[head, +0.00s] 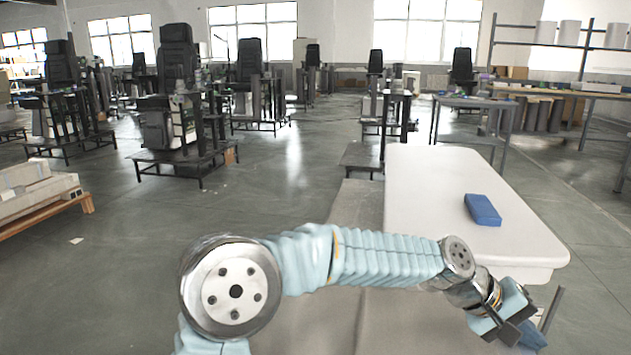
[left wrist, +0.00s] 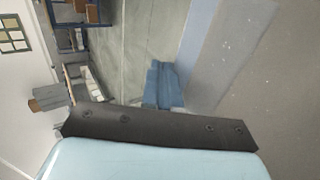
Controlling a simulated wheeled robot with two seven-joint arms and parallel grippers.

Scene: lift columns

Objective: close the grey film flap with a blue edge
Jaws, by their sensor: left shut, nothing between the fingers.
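The grey film flap (left wrist: 262,95) shows at the right of the left wrist view as a broad, flat grey sheet. Its pale blue edge (left wrist: 205,50) runs along its left side, from the top down behind the fingers. My left gripper (left wrist: 163,86) has its blue fingers together and empty, near the lower part of that edge. I cannot tell whether they touch it. In the head view my left gripper (head: 531,336) is low at the right, in front of the table's near corner. The flap is not clearly seen there. My right gripper is not in view.
A white table (head: 430,200) with rounded corners stands ahead, with a blue box (head: 482,210) on it. A thin grey upright bar (head: 551,308) stands beside the left gripper. Chairs on dark stands (head: 178,110) stand farther back. Open floor (head: 290,190) lies left of the table.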

